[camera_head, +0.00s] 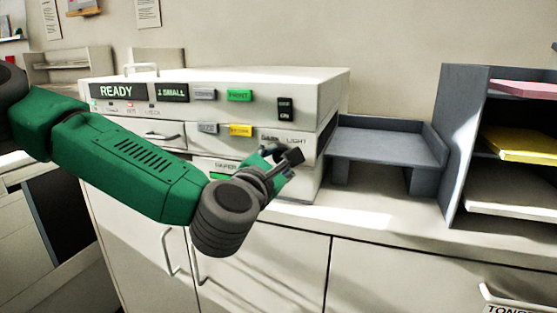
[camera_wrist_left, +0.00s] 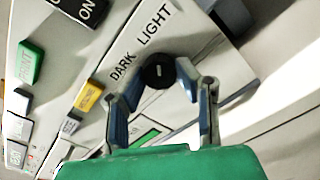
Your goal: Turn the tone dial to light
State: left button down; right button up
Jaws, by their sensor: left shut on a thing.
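The tone dial (camera_wrist_left: 158,72) is a round black knob with a small pale mark, on the white front of the copier (camera_head: 331,93). The words DARK and LIGHT are printed beside it, DARK lower left and LIGHT above in the left wrist view. My left gripper (camera_head: 283,157) is at the lower right of the copier's front. Its two blue-grey fingers (camera_wrist_left: 206,110) reach around opposite sides of the dial and are shut on it. In the head view the gripper covers the dial. Which word the mark points to is hard to tell. My right gripper is out of view.
A READY display (camera_head: 117,91), a green PRINT button (camera_head: 239,96), a yellow button (camera_head: 240,130) and a black ON switch (camera_head: 285,108) are on the panel. A grey output tray (camera_head: 385,143) is at the right, then a paper shelf (camera_head: 461,140). White cabinets (camera_head: 262,270) are below.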

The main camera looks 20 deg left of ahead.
pick_arm(q)
jog(key=c, duration=1.2)
grip_release()
jog(key=shift+f, duration=0.3)
jog(key=shift+w, duration=0.15)
jog(key=shift+r, duration=0.1)
jog(key=shift+s, duration=0.5)
jog(key=s, duration=0.6)
jog(key=shift+s+a, duration=0.2)
